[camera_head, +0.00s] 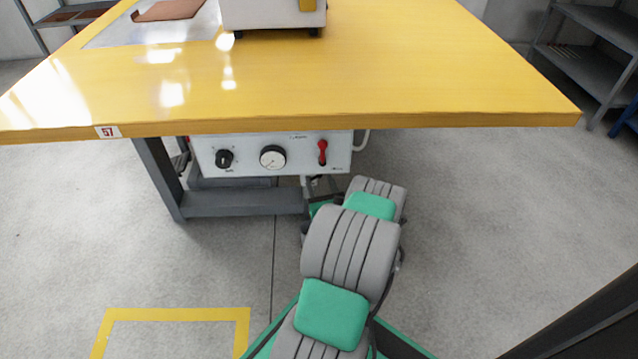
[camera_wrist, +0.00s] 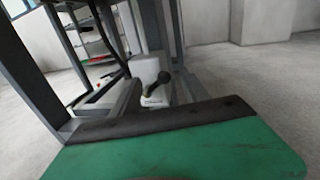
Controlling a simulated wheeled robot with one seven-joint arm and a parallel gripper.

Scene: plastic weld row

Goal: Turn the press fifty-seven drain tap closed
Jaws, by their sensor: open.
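A small tap-like lever (camera_wrist: 156,84) with a black round knob shows in the wrist view, above a pale labelled part. It leans, with its knob up and to the right; I cannot tell whether the tap is open or closed. In the head view, grey fittings below the press's white panel (camera_head: 240,157) are partly hidden by my arm. My gripper (camera_wrist: 165,121) shows in the wrist view as a green body with a dark front edge. It is open, and the lever lies beyond that edge, apart from it in the picture. In the head view my arm mostly hides the gripper.
The yellow table (camera_head: 400,70) numbered 57 overhangs the panel. The panel carries a black knob (camera_head: 225,158), a dial (camera_head: 272,157) and a red lever (camera_head: 322,152). A dark frame leg (camera_head: 158,180) stands left. Open floor lies in front; grey shelving (camera_head: 590,50) stands back right.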

